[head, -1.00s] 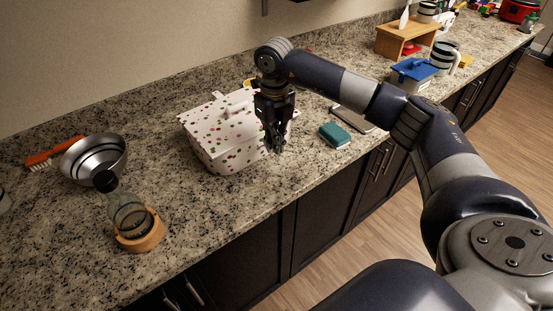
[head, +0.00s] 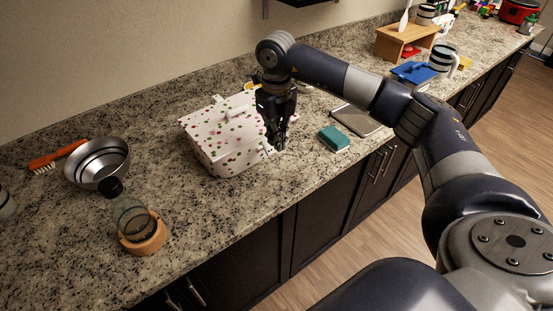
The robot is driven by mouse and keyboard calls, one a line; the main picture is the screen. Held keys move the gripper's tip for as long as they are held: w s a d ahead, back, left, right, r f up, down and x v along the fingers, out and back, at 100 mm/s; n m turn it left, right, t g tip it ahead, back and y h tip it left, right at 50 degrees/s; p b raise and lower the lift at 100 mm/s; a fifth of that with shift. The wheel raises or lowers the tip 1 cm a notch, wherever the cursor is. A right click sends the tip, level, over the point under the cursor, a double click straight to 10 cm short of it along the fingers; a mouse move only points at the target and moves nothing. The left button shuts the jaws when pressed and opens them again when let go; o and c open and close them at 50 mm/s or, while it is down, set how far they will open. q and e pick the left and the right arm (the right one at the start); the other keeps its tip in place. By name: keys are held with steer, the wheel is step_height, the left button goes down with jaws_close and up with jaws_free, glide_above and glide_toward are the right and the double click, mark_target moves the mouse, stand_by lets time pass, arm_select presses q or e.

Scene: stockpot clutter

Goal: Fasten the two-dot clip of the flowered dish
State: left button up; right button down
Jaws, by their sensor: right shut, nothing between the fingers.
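The flowered dish (head: 212,142) is a white lidded box with small coloured prints, standing on the counter in the middle of the head view. My right gripper (head: 277,147) points down at the dish's right front side, with its fingers shut and empty. A small pale piece, perhaps a clip (head: 266,150), shows just left of the fingertips at the dish's side. I cannot make out dots on it or whether it is fastened. The gripper hides part of the dish's right end. My left gripper is not in view.
A teal block (head: 334,138) and a flat grey tablet-like thing (head: 357,120) lie right of the dish. A metal bowl (head: 97,162), an orange brush (head: 57,155) and a bottle (head: 130,213) in a wooden ring stand left. The counter's front edge runs close below the dish.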

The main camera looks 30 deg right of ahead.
steer(key=r+p, duration=0.1)
steer(key=s+r, duration=0.1)
steer(key=r, duration=0.1)
steer(key=s+r+p, duration=0.1)
steer(key=shift+d+r+p, duration=0.1)
steer(key=shift+r+p, duration=0.2)
steer(key=shift+r, duration=0.05)
steer(key=shift+w+f, duration=0.1)
